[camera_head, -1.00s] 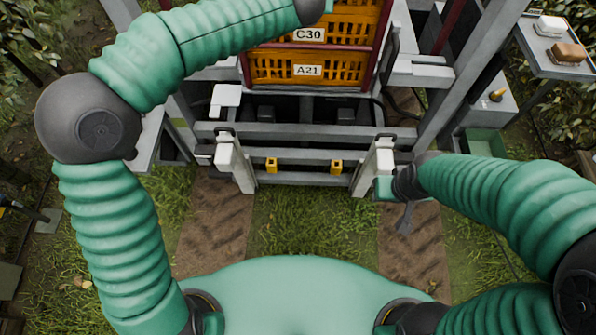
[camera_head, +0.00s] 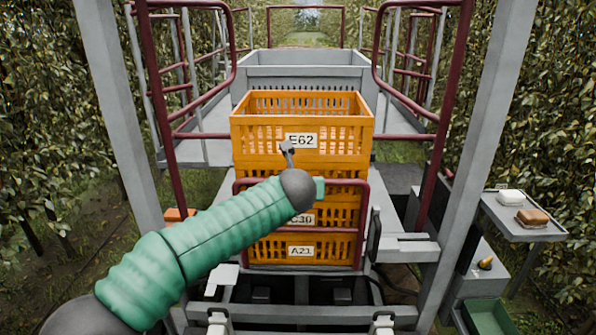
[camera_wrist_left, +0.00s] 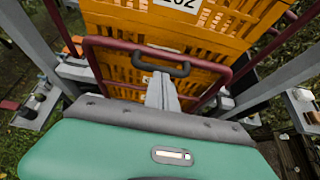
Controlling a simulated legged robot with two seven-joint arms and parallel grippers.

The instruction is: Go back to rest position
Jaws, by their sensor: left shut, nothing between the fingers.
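My left arm reaches in from the lower left of the head view. My left gripper (camera_head: 288,148) is small and grey at its end, shut and empty. It appears in front of the top orange crate (camera_head: 345,143), labelled E62; I cannot tell the gap between them. In the left wrist view the shut gripper (camera_wrist_left: 163,92) stands before the same crate (camera_wrist_left: 215,20) and a dark red rail (camera_wrist_left: 125,42). My right arm and gripper are out of view.
Orange crates C30 (camera_head: 335,215) and A21 (camera_head: 335,246) are stacked below E62, behind the dark red rail (camera_head: 364,225). Grey posts (camera_head: 478,130) flank the platform. A side tray (camera_head: 500,212) at right holds a white item (camera_head: 510,196) and a brown one (camera_head: 532,216). Leafy trees line both sides.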

